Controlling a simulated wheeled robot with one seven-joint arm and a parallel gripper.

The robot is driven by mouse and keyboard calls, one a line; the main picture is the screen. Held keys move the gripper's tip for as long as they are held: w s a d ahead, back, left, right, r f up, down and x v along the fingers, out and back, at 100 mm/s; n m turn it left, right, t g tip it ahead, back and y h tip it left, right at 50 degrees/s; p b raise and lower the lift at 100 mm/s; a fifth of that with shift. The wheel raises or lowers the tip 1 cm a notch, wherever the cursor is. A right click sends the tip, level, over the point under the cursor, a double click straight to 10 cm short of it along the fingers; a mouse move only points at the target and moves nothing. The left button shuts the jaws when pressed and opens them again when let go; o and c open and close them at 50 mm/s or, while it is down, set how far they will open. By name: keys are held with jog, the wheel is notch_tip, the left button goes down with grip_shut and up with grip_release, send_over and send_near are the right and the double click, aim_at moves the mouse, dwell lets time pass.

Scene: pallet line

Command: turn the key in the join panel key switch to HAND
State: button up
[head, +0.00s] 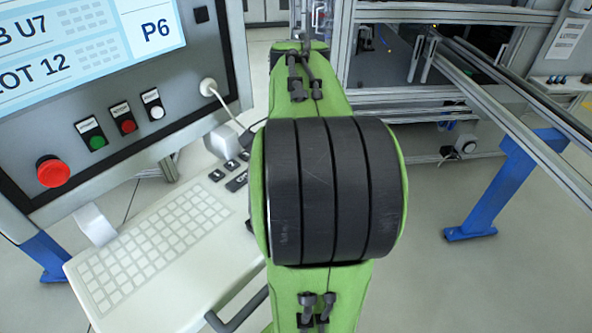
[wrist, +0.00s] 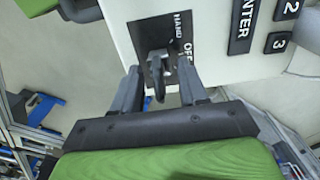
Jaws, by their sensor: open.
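In the wrist view, the key switch shows as a dark square plate (wrist: 146,66) on a white panel, with the words HAND and OFF along its right side. A dark key (wrist: 159,90) sticks out of it toward the camera. My gripper (wrist: 160,76) is open, with one finger on either side of the key. I see no clear contact between the fingers and the key. I cannot tell exactly which mark the key points to. In the head view, my green and black arm covers the middle, and the key switch and gripper are hidden.
Dark labels, one ending in NTER (wrist: 242,24), sit right of the switch. The head view shows a screen (head: 85,45), a red mushroom button (head: 53,171), smaller buttons, a white plug with cable (head: 209,87) and a keyboard (head: 150,245). Blue-legged framework (head: 505,185) stands at right.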

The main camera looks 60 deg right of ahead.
grip_shut()
jog(key=n+p, duration=0.1)
jog(key=n, duration=0.3)
jog(key=shift+r+n, duration=0.15)
jog(key=shift+n, duration=0.15)
jog(key=n, duration=0.3)
jog(key=shift+n+p, duration=0.3)
jog(key=shift+n, duration=0.1)
jog(key=shift+c, duration=1.7)
grip_release()
jog(key=o, duration=0.9)
jog(key=shift+c, duration=0.2)
